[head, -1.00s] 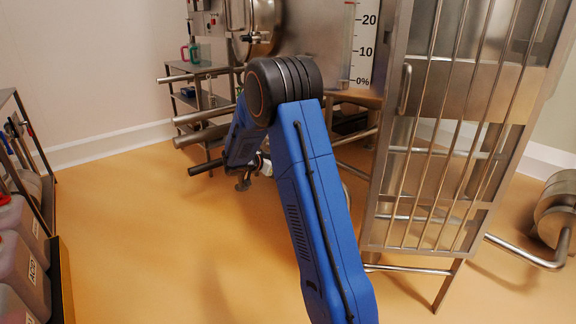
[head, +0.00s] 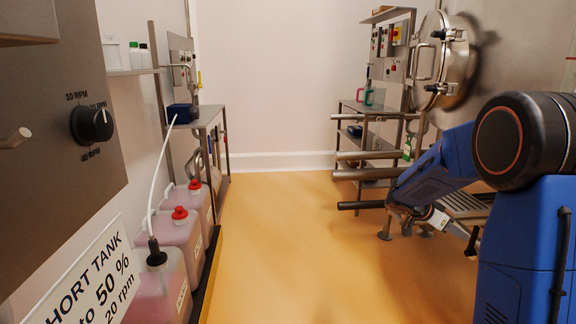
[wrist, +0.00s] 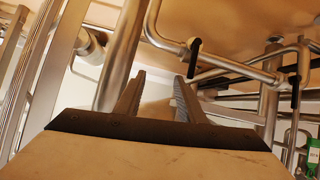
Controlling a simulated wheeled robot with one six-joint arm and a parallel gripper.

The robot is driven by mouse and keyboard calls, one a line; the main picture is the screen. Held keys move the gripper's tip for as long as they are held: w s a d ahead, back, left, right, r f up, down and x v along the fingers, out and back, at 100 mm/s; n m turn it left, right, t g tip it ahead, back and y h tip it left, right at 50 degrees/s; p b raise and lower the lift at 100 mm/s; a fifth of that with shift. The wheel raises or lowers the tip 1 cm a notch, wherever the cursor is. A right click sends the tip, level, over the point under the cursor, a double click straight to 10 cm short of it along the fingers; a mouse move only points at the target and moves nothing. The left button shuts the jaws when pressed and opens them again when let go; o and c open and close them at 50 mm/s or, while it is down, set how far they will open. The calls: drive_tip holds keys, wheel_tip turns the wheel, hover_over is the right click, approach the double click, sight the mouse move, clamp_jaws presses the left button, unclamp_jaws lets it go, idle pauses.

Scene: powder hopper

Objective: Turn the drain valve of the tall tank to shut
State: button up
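My gripper (wrist: 157,95) is in the wrist view, its two dark fingers apart with nothing between them. Just beyond the right fingertip, a black valve handle (wrist: 193,58) hangs on a steel pipe, apart from the fingers as far as I can see. A second black handle (wrist: 294,90) is on piping farther right. Which handle is the tall tank's drain valve I cannot tell. In the head view, a steel tank (head: 505,40) with a round hatch (head: 440,60) stands at the right. My arm hides its lower part, and the fingers are not clear there.
Several pink-filled jugs (head: 180,245) stand along the left wall below a shelf rack (head: 205,117). A sign (head: 95,285) about the short tank is at lower left. Horizontal steel bars (head: 365,174) stick out left of the tank. The orange floor (head: 280,240) between is clear.

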drive_tip(key=s+a+r+n+t+y, duration=0.1)
drive_tip(key=s+a+n+y, duration=0.2)
drive_tip(key=s+a+n, duration=0.2)
drive_tip(key=s+a+r+n+t+y, duration=0.1)
drive_tip(key=s+a+n+y, duration=0.3)
drive_tip(key=s+a, duration=0.8)
drive_tip(key=s+a+r+n+t+y, duration=0.1)
drive_tip(key=s+a+n+y, duration=0.3)
drive_tip(key=s+a, duration=0.5)
drive_tip(key=s+n+t, duration=0.1)
drive_tip(key=s+n, duration=0.1)
drive_tip(key=s, duration=0.9)
drive_tip(key=shift+s+r+n, duration=0.15)
drive_tip(key=shift+s+n, duration=0.05)
drive_tip(key=shift+n, duration=0.1)
